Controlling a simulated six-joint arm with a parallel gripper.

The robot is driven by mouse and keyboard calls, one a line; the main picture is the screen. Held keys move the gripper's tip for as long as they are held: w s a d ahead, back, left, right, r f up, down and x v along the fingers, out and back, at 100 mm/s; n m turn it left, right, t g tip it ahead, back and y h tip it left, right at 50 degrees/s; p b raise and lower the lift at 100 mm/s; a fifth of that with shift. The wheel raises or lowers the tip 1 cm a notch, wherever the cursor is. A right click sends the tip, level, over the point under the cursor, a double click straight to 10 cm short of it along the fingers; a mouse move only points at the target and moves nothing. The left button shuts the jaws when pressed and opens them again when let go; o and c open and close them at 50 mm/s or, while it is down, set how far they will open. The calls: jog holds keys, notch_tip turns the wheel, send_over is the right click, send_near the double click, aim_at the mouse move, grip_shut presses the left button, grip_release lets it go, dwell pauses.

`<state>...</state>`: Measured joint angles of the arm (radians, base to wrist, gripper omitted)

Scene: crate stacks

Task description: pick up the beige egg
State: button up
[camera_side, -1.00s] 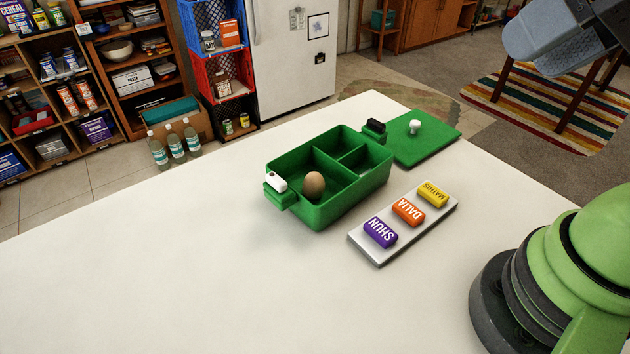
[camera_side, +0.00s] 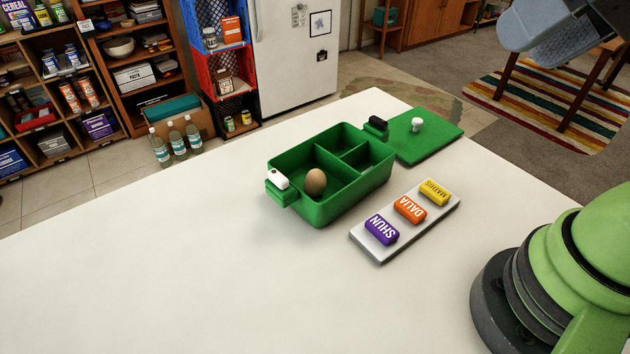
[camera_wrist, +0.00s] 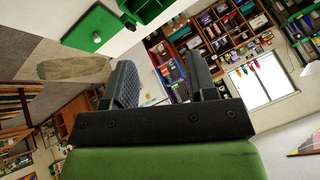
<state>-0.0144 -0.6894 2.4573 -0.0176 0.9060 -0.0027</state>
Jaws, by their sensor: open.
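The beige egg (camera_side: 316,182) sits in the near left, larger compartment of the green divided box (camera_side: 325,219) on the white table. The box is open on top. My gripper (camera_side: 535,45) is high at the upper right of the side view, far above and to the right of the egg. In the wrist view my gripper (camera_wrist: 162,85) has its two fingers spread apart with nothing between them. The egg does not show in the wrist view.
A green lid (camera_side: 428,140) with a white knob (camera_side: 416,125) lies behind the box. A grey tray (camera_side: 381,256) with purple, orange and yellow labelled blocks is right of the box. The table's left front area (camera_side: 140,270) is clear.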

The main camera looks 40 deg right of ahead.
jog(key=w+a+n+g, duration=0.1)
jog(key=w+n+g, duration=0.1)
jog(key=w, duration=0.5)
jog(key=n+g+h, duration=0.4)
jog(key=n, duration=0.1)
send_over(314, 174)
jog(key=a, duration=0.1)
notch_tip(314, 174, down, 20)
notch_tip(314, 174, down, 4)
jog(key=shift+w+d+r, duration=0.1)
jog(key=shift+d+r, duration=0.05)
jog(key=shift+r, duration=0.05)
jog(key=shift+d+f, duration=0.15)
jog(key=shift+f, duration=0.9)
jog(key=shift+d+f, duration=0.2)
jog(key=shift+f, duration=0.8)
jog(key=shift+d+f, duration=0.15)
jog(key=shift+f, duration=0.9)
jog(key=c, duration=0.6)
